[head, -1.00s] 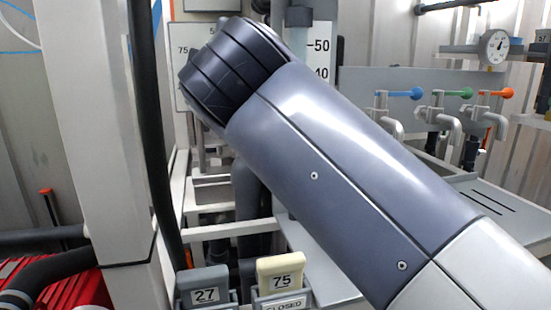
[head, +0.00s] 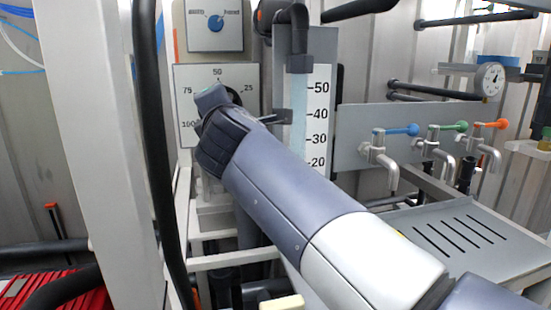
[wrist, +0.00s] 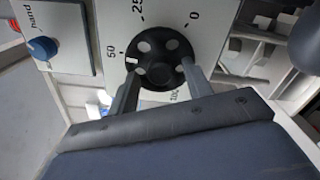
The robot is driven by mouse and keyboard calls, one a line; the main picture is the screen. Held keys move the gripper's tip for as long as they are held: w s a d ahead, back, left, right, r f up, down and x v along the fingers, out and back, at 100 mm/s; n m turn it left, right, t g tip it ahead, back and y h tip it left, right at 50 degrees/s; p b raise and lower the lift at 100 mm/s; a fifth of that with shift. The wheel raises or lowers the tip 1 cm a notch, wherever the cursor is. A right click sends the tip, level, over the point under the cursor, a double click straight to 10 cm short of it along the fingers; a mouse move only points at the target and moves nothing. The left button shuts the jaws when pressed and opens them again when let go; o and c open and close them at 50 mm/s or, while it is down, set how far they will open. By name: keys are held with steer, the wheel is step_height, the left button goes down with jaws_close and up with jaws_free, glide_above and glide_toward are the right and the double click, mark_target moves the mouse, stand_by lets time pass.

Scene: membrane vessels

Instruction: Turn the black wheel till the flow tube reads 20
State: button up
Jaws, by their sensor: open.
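The black wheel (wrist: 152,52) sits on a white dial plate (wrist: 108,20) marked from 0 to 100. Its white mark points close to 50 in the wrist view. My gripper (wrist: 160,72) is open, with its fingertips on either side of the wheel's near part; I cannot tell whether they touch it. In the head view the wheel (head: 236,92) is mostly hidden behind my gripper (head: 232,104). The flow tube (head: 297,130) stands just right of the dial, with 50, 40, 30 and 20 showing. I cannot make out its reading; its lower part is hidden by my arm.
A blue selector knob (head: 215,23) is above the dial; it also shows in the wrist view (wrist: 42,48). Taps with blue (head: 402,131), green and orange handles are at the right above a slotted tray (head: 420,225). A black hose (head: 152,150) runs down at the left.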

steer(key=shift+f+n+p, duration=0.1)
steer(key=shift+n+p, duration=3.95)
steer(key=shift+n, duration=3.65)
steer(key=shift+d, duration=0.15)
